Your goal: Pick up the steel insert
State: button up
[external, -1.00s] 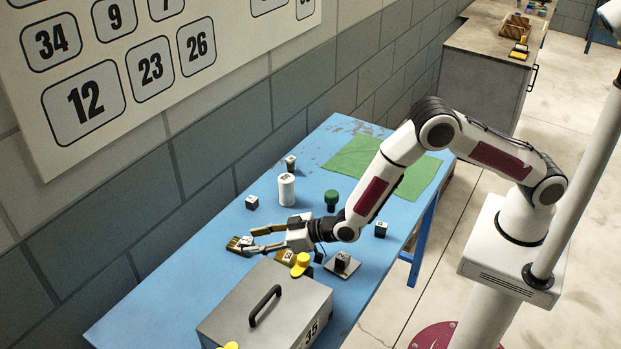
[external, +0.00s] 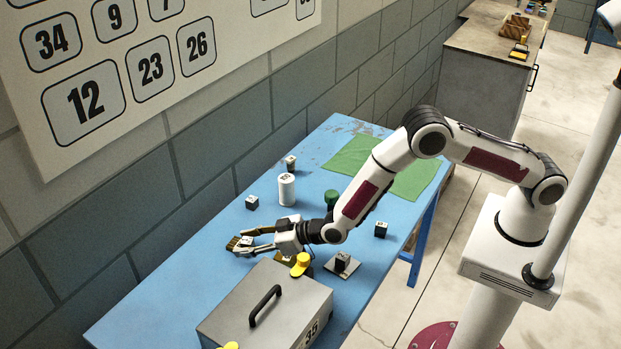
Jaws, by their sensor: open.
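My gripper (external: 241,242) is low over the left part of the blue table, pointing left, with its two fingers apart. A small block with a pale top (external: 248,241) sits between the fingers, beside a brass-coloured piece (external: 233,243). It may be the steel insert, but it is partly hidden and too small to be sure. Whether the fingers touch it cannot be told.
A grey case (external: 235,310) with a black handle and yellow latches stands in front of my gripper. A white cylinder (external: 287,188) and a green knob (external: 332,198) stand behind it. A green cloth (external: 415,180) lies at the right. The blue table (external: 160,290) is bare at the front left.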

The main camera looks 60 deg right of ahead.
aim_at(247, 240)
grip_shut()
jog(key=shift+r, duration=0.2)
jog(key=shift+r, duration=4.85)
